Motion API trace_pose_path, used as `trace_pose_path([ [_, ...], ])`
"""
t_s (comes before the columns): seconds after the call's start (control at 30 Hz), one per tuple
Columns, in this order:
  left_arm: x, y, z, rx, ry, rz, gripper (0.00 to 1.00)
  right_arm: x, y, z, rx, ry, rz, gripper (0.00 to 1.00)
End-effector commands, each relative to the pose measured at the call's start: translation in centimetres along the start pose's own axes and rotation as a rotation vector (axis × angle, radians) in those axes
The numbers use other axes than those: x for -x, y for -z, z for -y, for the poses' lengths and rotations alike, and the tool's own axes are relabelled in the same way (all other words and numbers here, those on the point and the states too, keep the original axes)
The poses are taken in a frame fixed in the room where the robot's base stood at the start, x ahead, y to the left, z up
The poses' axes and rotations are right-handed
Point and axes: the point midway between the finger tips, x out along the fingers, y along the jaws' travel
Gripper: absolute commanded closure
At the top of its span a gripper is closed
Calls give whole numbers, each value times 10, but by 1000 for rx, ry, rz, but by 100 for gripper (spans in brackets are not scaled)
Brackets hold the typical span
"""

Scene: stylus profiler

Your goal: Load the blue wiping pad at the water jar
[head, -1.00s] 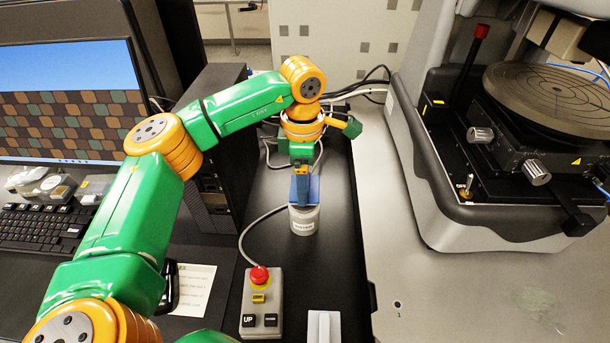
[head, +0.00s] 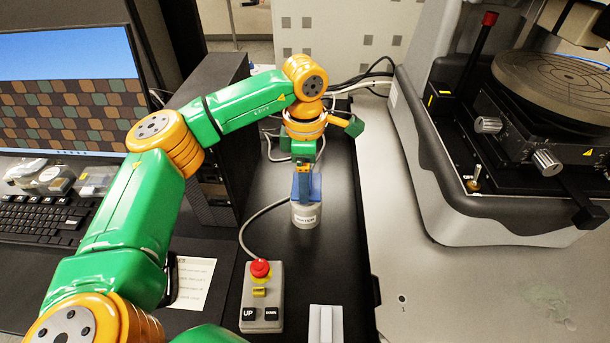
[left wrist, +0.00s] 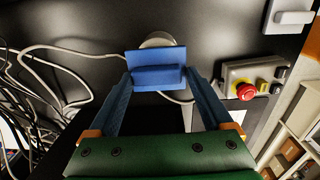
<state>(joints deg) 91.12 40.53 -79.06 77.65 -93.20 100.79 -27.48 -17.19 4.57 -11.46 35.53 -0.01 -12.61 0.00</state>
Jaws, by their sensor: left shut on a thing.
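The blue wiping pad (head: 315,187) is held upright between the fingers of my left gripper (head: 304,174). In the left wrist view the blue pad (left wrist: 158,78) spans the gap between the two fingertips. The grey water jar (head: 306,217), with a white label, stands on the black bench directly below the pad. The pad overlaps the jar's top in the head view, so I cannot tell whether it touches the water or the rim. In the left wrist view the jar (left wrist: 158,39) shows only partly behind the pad. My right gripper is not in view.
A control box (head: 262,295) with a red button stands nearer on the bench. A white block (head: 325,324) lies at the front edge. The profiler (head: 440,170) stands to the right, a black computer tower (head: 205,150) to the left. Cables run behind the jar.

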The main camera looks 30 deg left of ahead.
Motion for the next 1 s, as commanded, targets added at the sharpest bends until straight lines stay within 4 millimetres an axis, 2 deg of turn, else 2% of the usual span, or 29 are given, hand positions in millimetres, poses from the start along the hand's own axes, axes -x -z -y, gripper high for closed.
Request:
trace_pose_path([
  [1.0, -9, 0, 0, 0, 0, 0, 60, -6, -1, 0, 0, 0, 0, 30],
])
